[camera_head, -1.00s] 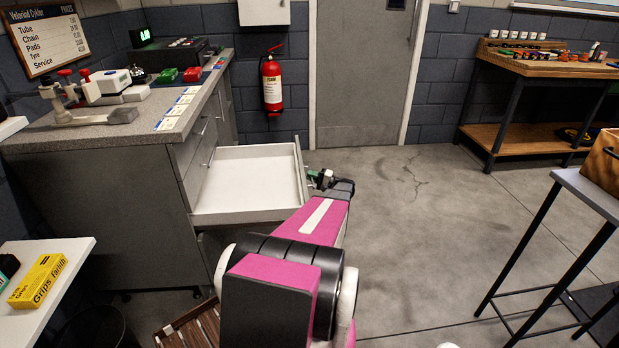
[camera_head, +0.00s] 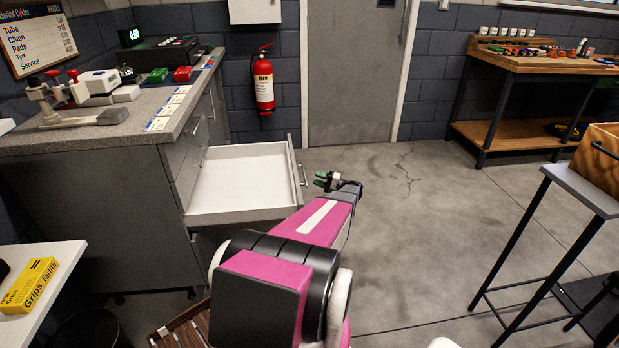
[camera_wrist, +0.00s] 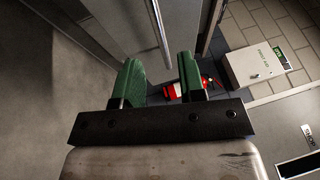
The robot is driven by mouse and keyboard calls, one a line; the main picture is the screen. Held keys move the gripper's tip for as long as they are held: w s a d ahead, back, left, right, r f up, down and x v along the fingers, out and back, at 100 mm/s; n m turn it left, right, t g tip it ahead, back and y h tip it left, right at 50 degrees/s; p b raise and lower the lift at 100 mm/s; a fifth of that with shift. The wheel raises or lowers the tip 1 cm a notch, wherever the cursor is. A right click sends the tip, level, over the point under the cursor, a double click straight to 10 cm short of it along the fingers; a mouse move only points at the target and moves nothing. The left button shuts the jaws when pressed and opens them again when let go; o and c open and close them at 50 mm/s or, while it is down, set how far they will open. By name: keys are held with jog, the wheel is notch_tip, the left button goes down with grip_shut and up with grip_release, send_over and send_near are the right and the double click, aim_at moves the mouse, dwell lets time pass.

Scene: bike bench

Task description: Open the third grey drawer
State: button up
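A grey drawer (camera_head: 243,179) with a white inside stands pulled out from the grey counter cabinet (camera_head: 105,222). It looks empty. Its bar handle (camera_head: 304,175) is on the front face, at the right. My gripper (camera_head: 329,181) is just right of the drawer front, apart from the handle. In the wrist view my gripper's green fingers (camera_wrist: 160,80) are spread with nothing between them. A metal bar handle (camera_wrist: 159,36) shows beyond the gap between the fingertips. Lower drawer fronts are mostly hidden behind the open drawer and my arm.
The counter top (camera_head: 92,133) carries a till, a scale and cards. A red fire extinguisher (camera_head: 263,82) hangs on the wall behind. A wooden crate (camera_head: 170,332) lies low in front. The concrete floor (camera_head: 400,235) on the right is clear up to a dark-legged table (camera_head: 582,189).

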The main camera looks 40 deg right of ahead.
jog(key=v, duration=0.3)
jog(key=shift+s+d+f, duration=0.1)
jog(key=shift+s+d, duration=0.05)
jog(key=shift+s, duration=0.1)
dwell(0.4)
